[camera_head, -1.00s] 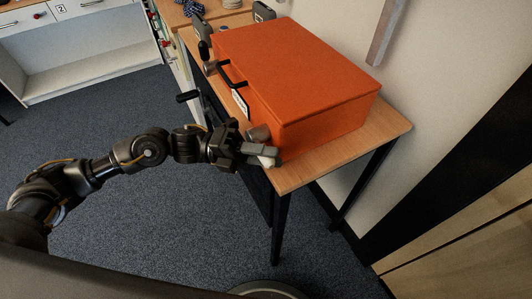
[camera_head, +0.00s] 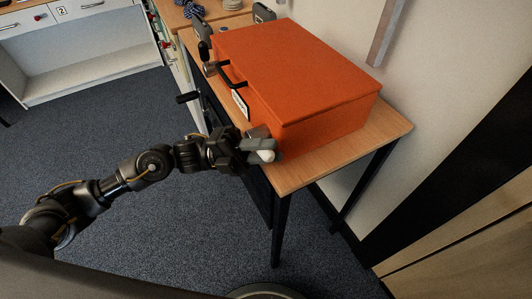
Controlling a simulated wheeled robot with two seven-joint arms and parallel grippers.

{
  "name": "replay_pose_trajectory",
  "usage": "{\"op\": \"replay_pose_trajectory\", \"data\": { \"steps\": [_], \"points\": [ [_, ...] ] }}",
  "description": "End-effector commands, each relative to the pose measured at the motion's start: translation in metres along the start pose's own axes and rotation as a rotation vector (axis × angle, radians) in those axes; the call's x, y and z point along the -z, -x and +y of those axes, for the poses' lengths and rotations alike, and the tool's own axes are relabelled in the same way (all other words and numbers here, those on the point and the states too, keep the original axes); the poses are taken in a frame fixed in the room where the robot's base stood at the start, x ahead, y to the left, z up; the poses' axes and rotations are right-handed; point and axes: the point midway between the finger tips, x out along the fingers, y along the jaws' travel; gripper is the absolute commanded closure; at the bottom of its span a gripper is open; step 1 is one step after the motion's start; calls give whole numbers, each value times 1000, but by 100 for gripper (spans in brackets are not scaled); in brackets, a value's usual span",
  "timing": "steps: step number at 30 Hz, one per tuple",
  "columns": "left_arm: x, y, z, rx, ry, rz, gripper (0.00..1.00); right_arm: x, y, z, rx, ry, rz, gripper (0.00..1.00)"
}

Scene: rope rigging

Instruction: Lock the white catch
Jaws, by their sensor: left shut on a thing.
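An orange case (camera_head: 305,75) lies closed on a wooden table. Its front face has a black handle (camera_head: 233,78), a white label (camera_head: 241,105) and a grey metal catch (camera_head: 209,68) near the far end. My left gripper (camera_head: 264,148) is at the near end of the front face. It is shut on the white catch (camera_head: 266,156), of which only a pale rounded end shows between and below the fingers. The fingers hide the rest of the catch, so I cannot tell its exact position. My right gripper is not in view.
The wooden table (camera_head: 310,172) has a bare strip at its near end, with dark legs below. A black crank-like handle (camera_head: 187,97) sticks out left of the table. Grey devices (camera_head: 263,13) stand behind the case. A wall is close on the right. The carpet in front is clear.

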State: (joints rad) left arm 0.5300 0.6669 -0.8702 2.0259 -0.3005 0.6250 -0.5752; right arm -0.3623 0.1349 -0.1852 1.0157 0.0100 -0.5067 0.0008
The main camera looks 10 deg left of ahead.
Motion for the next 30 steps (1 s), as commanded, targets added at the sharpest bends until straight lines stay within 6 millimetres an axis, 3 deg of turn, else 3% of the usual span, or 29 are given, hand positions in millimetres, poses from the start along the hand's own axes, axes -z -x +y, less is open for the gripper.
{"op": "replay_pose_trajectory", "data": {
  "steps": [7, 16, 30],
  "points": [
    [-2, -2, -9, 120, 122, -45, 100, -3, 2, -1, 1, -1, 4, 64],
    [-5, -1, -16, 206, 208, -78, 100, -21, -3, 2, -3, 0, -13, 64],
    [-6, -1, -18, 227, 230, -86, 100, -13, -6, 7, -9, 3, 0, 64]
  ]
}}
